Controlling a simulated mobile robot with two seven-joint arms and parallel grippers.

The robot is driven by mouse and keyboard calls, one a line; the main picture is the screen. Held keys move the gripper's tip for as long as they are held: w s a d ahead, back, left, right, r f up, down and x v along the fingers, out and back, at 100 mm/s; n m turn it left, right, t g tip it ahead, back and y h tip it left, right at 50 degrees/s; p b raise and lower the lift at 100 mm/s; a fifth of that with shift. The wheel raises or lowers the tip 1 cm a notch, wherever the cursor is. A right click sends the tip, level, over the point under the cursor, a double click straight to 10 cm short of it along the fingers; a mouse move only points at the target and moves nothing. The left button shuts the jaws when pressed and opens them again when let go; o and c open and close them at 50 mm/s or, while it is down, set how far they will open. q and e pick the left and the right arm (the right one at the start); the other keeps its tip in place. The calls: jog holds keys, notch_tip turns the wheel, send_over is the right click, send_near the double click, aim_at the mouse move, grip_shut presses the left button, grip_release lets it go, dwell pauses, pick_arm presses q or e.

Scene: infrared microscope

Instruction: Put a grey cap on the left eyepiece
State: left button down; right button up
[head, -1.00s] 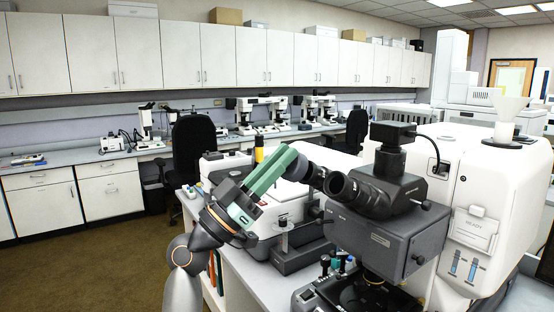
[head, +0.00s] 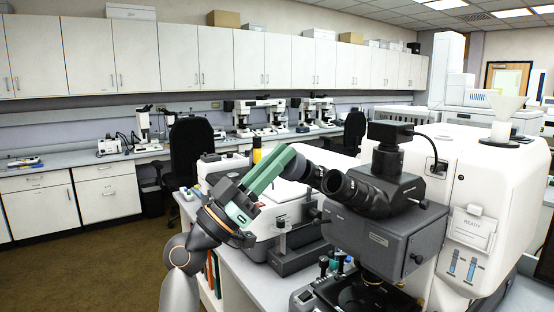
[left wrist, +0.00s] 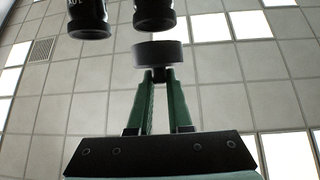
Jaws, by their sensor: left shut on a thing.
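The microscope's two black eyepieces point toward my left gripper. In the head view the left eyepiece (head: 315,175) is behind the right one (head: 339,185). My left gripper (head: 292,160), with green fingers, comes up from the lower left, its tips close to the left eyepiece. In the left wrist view the gripper (left wrist: 160,75) is shut on a dark grey cap (left wrist: 160,54). The cap is just below one eyepiece (left wrist: 153,15), roughly in line, with a narrow gap; the other eyepiece (left wrist: 88,20) is to its left. My right gripper is not in view.
The grey microscope body (head: 385,235) and large white housing (head: 480,205) stand right of the gripper. A white-and-grey instrument (head: 285,205) is on the bench behind my left arm. A black chair (head: 193,150) stands farther back. Floor at the left is clear.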

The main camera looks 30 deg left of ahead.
aim_at(290, 172)
pick_arm(q)
jog(key=shift+w+d+f+b, duration=0.35)
jog(key=shift+w+f+b, duration=0.15)
jog(key=shift+w+b, duration=0.35)
jog(key=shift+w+d+f+b, duration=0.3)
jog(key=shift+w+f+b, duration=0.15)
jog(key=shift+w+b, duration=0.35)
dwell(0.4)
jog(key=shift+c, duration=1.8)
grip_release()
jog(key=shift+s, duration=0.1)
jog(key=shift+s+a+f+b, duration=0.15)
jog(key=shift+s+f+b, duration=0.1)
jog(key=shift+f+b, duration=0.2)
jog(key=b+v, duration=0.5)
jog(key=v, duration=0.1)
jog(key=shift+s, duration=0.1)
